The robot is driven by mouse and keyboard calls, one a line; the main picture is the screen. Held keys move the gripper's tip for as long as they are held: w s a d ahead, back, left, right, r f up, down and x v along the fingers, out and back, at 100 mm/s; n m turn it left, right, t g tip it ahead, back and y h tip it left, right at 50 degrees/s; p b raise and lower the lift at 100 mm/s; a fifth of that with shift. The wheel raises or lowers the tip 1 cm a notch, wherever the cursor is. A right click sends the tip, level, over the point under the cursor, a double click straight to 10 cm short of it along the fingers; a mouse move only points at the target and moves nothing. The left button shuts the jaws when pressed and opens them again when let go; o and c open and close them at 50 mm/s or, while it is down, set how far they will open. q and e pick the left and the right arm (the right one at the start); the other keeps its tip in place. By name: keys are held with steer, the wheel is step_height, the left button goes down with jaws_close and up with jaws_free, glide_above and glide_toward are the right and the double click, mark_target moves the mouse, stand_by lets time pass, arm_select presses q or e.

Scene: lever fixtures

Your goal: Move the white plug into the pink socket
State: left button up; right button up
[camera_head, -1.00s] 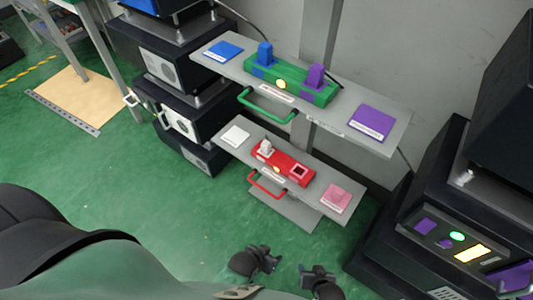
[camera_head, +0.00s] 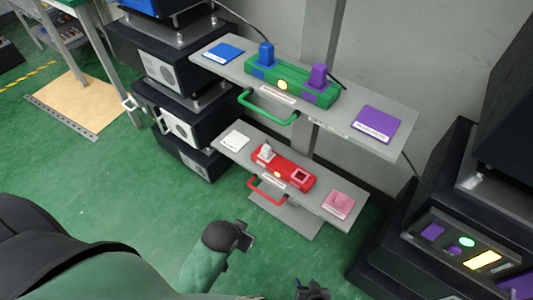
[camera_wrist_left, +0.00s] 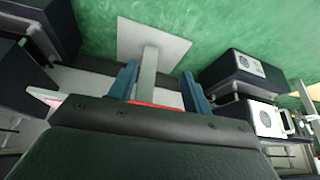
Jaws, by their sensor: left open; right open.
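The white plug (camera_head: 266,152) stands upright at the left end of the red block (camera_head: 282,167) on the lower grey shelf. The pink socket (camera_head: 300,176), a square with a dark centre, is at the block's right end and looks empty. A red handle (camera_head: 266,191) juts from the shelf's front edge. My left gripper (camera_head: 245,240) is below and in front of this handle. In the left wrist view its fingers (camera_wrist_left: 160,72) are apart with nothing gripped, and the plug is not visible. My right gripper (camera_head: 312,291) is open at the bottom edge, partly cut off.
The upper shelf (camera_head: 350,140) overhangs behind, with a green block (camera_head: 292,83), blue and purple plugs and a green handle. Black machines stand at both sides. A white pad (camera_head: 235,140) and a pink pad (camera_head: 338,204) flank the red block. Green floor is clear in front.

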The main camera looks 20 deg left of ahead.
arm_select(q)
steer(key=w+r+m+t, duration=1.05)
steer(key=w+r, duration=0.95)
steer(key=w, duration=0.2)
steer(key=w+d+r+m+g+h, duration=0.1)
steer(key=w+d+r+m+h, duration=0.25)
steer(key=d+m+h, duration=0.65)
steer(key=w+d+r+m+g+h, duration=0.2)
steer(key=d+r+m+h, duration=0.35)
steer(key=m, duration=0.85)
steer(key=m+g+y, duration=1.2)
steer(key=m+g, duration=0.2)
steer(key=m, duration=0.7)
glide_above(266, 146)
steer(key=a, duration=0.3)
step_height(266, 146, down, 17)
steer(key=shift+w+d, duration=0.15)
steer(key=shift+w, duration=0.3)
steer(key=shift+s+d+f, duration=0.1)
steer(key=shift+d+f, duration=0.05)
steer(key=shift+f, duration=0.3)
steer(key=shift+p+x, duration=0.3)
steer(key=shift+x, duration=2.85)
steer(key=shift+s+d+r, duration=0.1)
steer(key=shift+s, duration=0.05)
jaws_close()
